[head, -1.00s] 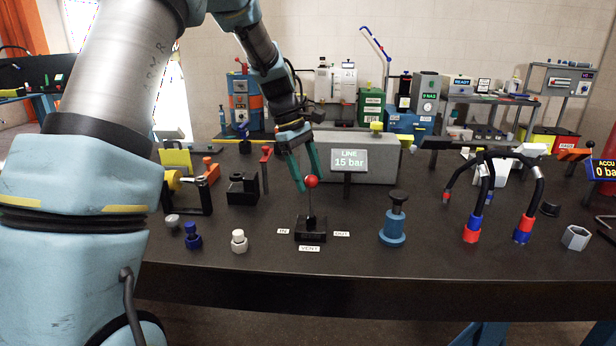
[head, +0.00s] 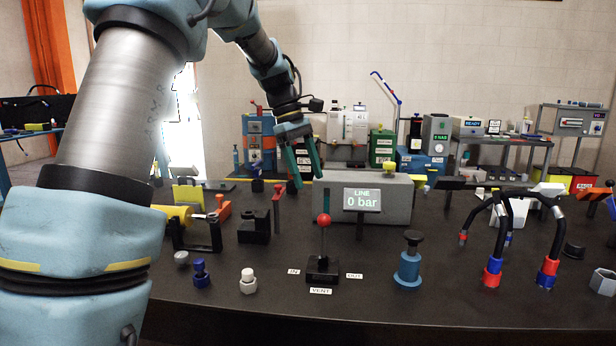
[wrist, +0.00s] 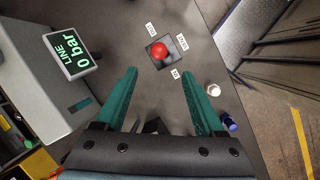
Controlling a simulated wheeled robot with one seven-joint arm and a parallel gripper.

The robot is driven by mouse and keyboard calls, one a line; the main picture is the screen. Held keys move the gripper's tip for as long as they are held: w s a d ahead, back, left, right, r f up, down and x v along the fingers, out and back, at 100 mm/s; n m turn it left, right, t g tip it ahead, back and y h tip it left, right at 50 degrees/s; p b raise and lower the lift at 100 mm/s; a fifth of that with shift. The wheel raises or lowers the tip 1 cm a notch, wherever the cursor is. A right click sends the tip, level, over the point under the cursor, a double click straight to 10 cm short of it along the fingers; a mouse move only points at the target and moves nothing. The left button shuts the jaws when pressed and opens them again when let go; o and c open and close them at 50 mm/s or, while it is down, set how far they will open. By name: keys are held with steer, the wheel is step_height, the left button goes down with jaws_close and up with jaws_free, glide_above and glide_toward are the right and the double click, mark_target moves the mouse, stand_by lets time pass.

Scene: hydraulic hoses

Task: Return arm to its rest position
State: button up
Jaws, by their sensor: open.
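My gripper (head: 303,160) hangs above the far part of the black table, its two teal fingers apart and empty. It is behind and above the red-knobbed lever (head: 323,222), which stands on a black base with IN, OUT and VENT labels. In the wrist view my gripper (wrist: 168,100) is open, with the red knob (wrist: 159,49) beyond the fingertips and apart from them. The line display (head: 362,200) reads 0 bar; it also shows in the wrist view (wrist: 75,52). My arm stretches from the left of the head view to the gripper.
A grey block (head: 395,205) stands behind the display. A blue plunger-like part (head: 408,262), a white fitting (head: 248,282) and a blue fitting (head: 201,275) stand near the front. Black hoses with red and blue ends (head: 520,230) arch at right. The black table (head: 400,310) is clear along its front.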

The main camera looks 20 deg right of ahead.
steer(key=s+a+f+m+t+y, duration=0.15)
steer(key=a+f, duration=0.25)
steer(key=a, duration=0.4)
steer(key=s+a+f+m+t, duration=0.15)
steer(key=a+f, duration=0.25)
steer(key=a, duration=0.4)
steer(key=s+a+f+m, duration=0.2)
steer(key=s+a+f, duration=0.1)
steer(key=s+a, duration=0.2)
steer(key=s+a+f+m+t+y, duration=0.1)
steer(key=s+a+f+m, duration=0.1)
steer(key=s+a, duration=0.4)
steer(key=shift+a+f, duration=0.7)
steer(key=shift+f, duration=0.1)
